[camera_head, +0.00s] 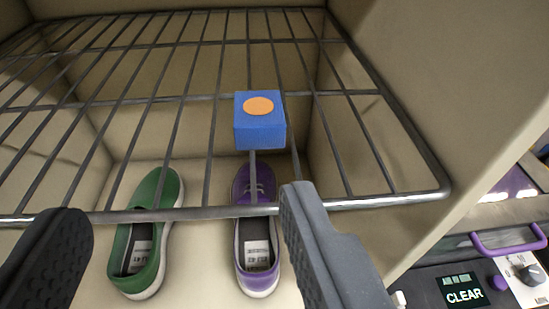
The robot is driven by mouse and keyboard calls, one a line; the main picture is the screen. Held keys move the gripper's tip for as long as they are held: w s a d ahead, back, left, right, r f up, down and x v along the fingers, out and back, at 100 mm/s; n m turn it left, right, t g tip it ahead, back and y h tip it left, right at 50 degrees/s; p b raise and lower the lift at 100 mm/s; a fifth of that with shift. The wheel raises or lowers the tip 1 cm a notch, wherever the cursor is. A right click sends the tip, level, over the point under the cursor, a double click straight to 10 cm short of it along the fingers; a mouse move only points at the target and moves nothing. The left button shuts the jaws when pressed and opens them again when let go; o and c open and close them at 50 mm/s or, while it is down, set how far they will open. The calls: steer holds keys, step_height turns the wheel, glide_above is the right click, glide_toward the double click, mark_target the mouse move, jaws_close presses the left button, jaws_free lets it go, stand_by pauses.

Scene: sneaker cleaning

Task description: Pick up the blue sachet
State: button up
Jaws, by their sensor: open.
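The blue sachet (259,131) is a small blue block with an orange disc on top. It sits on the wire rack (190,101), near the rack's front right part. My gripper (175,225) is open and empty, its two dark fingers spread wide at the bottom of the view. The sachet is ahead of the fingers, nearer in line with the right finger, and not touched by either.
A green shoe (146,235) and a purple shoe (257,230) stand on the floor below the rack. Beige walls (440,75) enclose the rack. A panel with a lit CLEAR sign (464,294) and a purple handle (506,242) lie at the lower right.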

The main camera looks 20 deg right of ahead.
step_height(320, 180, down, 2)
steer(key=d+f+h, duration=0.1)
steer(key=d+h, duration=0.1)
steer(key=d, duration=0.1)
steer(key=p, duration=0.2)
glide_toward(257, 96)
steer(key=shift+m, duration=0.4)
steer(key=x, duration=0.2)
steer(key=f+x, duration=0.1)
steer(key=x, duration=0.2)
steer(key=shift+f, duration=0.15)
steer(key=shift+r+p+x, duration=0.2)
steer(key=shift+p+x, duration=0.25)
steer(key=shift+x, duration=0.7)
steer(key=shift+r+p+x, duration=0.2)
steer(key=shift+p+x, duration=0.2)
steer(key=shift+x, duration=0.75)
steer(key=shift+w+d+f, duration=0.1)
steer(key=shift+w+d, duration=0.05)
steer(key=shift+w, duration=0.25)
steer(key=c, duration=1.1)
